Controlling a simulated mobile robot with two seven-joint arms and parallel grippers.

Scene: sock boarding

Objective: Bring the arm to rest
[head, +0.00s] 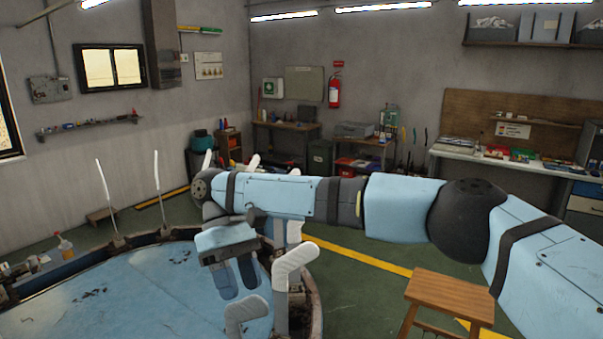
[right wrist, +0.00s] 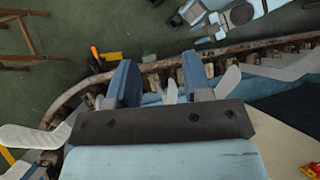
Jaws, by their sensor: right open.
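My right arm reaches in from the right across the head view. Its gripper (head: 236,277) points down over the right part of the round blue table (head: 130,300). The two blue fingers are apart, and I see nothing held between them. In the right wrist view the same gripper (right wrist: 160,82) is open above the table's rusty rim (right wrist: 75,92). Pale sock-shaped boards stand around the rim: one (head: 296,262) right of the gripper, another (head: 244,312) in front of it. In the wrist view a pale board tip (right wrist: 170,92) shows between the fingers. My left gripper is not seen.
Two thin upright boards (head: 104,182) stand at the table's far left rim. A wooden stool (head: 448,296) stands on the green floor below my right arm. Workbenches (head: 470,156) line the back wall.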

